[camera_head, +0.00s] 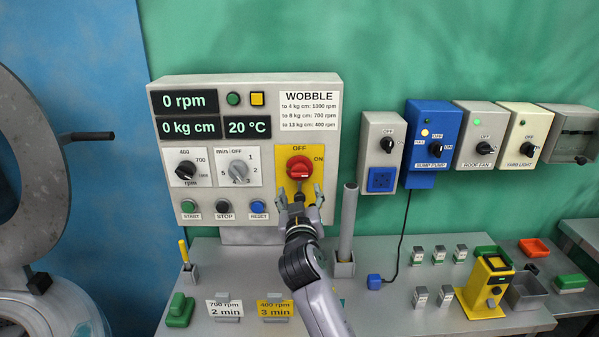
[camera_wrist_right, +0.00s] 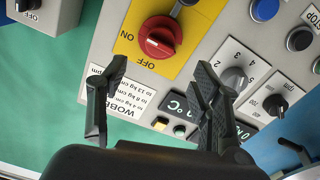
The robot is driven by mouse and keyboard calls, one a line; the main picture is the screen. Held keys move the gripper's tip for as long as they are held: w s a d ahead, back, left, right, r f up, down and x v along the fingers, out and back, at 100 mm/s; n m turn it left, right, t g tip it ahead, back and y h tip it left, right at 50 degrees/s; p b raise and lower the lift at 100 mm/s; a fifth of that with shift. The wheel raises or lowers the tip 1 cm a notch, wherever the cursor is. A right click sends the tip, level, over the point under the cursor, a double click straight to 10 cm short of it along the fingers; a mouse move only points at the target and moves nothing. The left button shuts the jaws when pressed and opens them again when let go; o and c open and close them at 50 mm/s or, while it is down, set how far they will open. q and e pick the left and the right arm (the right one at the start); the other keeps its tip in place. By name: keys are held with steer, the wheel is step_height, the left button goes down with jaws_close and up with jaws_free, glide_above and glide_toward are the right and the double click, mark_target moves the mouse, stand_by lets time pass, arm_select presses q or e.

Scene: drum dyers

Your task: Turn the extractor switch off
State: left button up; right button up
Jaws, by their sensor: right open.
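The red rotary switch (camera_head: 299,168) sits on a yellow plate at the lower right of the grey control panel. The plate has OFF at the top and ON at the right. In the wrist view the red knob (camera_wrist_right: 158,38) shows clearly, and its white mark seems to point toward ON. My right gripper (camera_head: 301,194) is open, just below and in front of the knob, with its fingers spread and nothing between them. In the wrist view the gripper (camera_wrist_right: 160,68) has its fingertips apart, and no contact with the knob shows. My left gripper is not in view.
The panel also holds a grey timer dial (camera_head: 239,171), a black rpm dial (camera_head: 186,170) and several push buttons. An upright grey post (camera_head: 348,222) stands right of my arm. Blue, grey and cream switch boxes hang farther right. Small blocks and cards lie on the bench (camera_head: 390,318).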

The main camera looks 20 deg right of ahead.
mark_target(299, 175)
steer(key=p+x, duration=0.1)
steer(key=x, duration=0.8)
steer(key=shift+w+p, duration=0.15)
steer(key=shift+p, duration=0.25)
steer(key=shift+c, duration=0.6)
steer(key=c, duration=1)
steer(key=shift+c, duration=0.2)
